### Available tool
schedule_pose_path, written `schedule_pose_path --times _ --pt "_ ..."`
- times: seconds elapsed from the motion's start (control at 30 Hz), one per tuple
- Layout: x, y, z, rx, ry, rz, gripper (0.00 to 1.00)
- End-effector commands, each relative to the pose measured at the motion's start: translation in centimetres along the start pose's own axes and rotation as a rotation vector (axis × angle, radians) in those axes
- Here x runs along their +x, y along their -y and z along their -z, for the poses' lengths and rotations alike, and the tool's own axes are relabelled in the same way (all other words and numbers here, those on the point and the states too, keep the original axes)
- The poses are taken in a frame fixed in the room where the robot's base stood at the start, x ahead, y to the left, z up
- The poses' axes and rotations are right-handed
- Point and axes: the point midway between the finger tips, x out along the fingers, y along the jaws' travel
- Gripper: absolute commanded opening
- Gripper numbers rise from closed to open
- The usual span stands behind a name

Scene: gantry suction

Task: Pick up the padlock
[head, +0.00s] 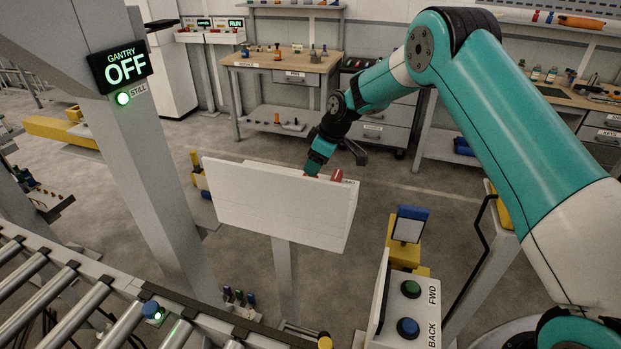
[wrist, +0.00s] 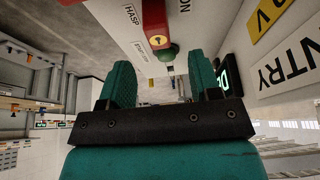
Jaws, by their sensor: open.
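A red block with a yellow patch and a dark mark, which looks like the padlock (wrist: 157,18), shows at the top middle of the wrist view, beside a label reading HASP. In the head view, small red parts (head: 337,175) show at the top edge of the white panel (head: 278,205), but I cannot tell which is the padlock. My gripper (wrist: 160,76) is open, with teal fingers apart and nothing held between them. The red block lies beyond the fingertips. In the head view my gripper (head: 318,158) is just above the panel's top edge, its tips partly hidden.
A green rounded knob (wrist: 167,52) sits close below the red block. A gantry post with an OFF sign (head: 125,68) stands left. A roller conveyor (head: 60,285) runs at the lower left. A FWD/BACK button box (head: 408,310) stands front right. A workbench (head: 280,65) is behind.

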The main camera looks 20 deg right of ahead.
Motion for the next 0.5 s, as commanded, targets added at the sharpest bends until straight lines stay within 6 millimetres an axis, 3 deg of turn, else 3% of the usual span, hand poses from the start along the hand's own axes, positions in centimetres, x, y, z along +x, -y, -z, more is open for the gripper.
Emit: schedule_pose_path --times 0.23,0.5 --pt "1.5 0.0 -0.1 0.000 0.001 0.002 0.57" --pt "5.1 -0.1 -0.5 0.001 0.001 0.001 0.57"
